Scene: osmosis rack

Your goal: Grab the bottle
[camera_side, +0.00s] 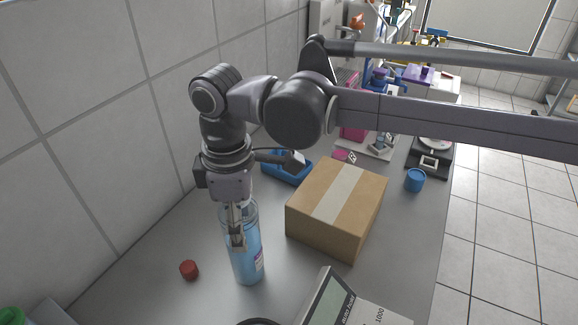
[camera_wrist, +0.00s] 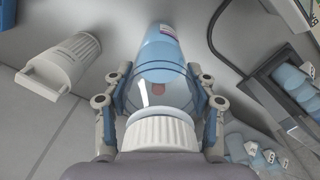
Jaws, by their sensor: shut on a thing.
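The bottle (camera_side: 246,262) is clear with blue liquid and a small label, and stands upright on the grey bench in the side view. In the wrist view the bottle (camera_wrist: 168,62) lies between the fingers, with its white ribbed cap (camera_wrist: 160,131) nearest the camera. My gripper (camera_side: 237,238) comes down from above and is shut on the upper part of the bottle. In the wrist view my gripper (camera_wrist: 160,92) has a finger on each side of the bottle. The cap is hidden by my gripper in the side view.
A cardboard box (camera_side: 337,207) stands right of the bottle. A red cap-like piece (camera_side: 189,270) lies to its left. A device with a screen (camera_side: 335,300) is in front. A blue tray (camera_side: 286,170) and a blue cup (camera_side: 415,180) are farther back. A tiled wall (camera_side: 90,120) bounds the left.

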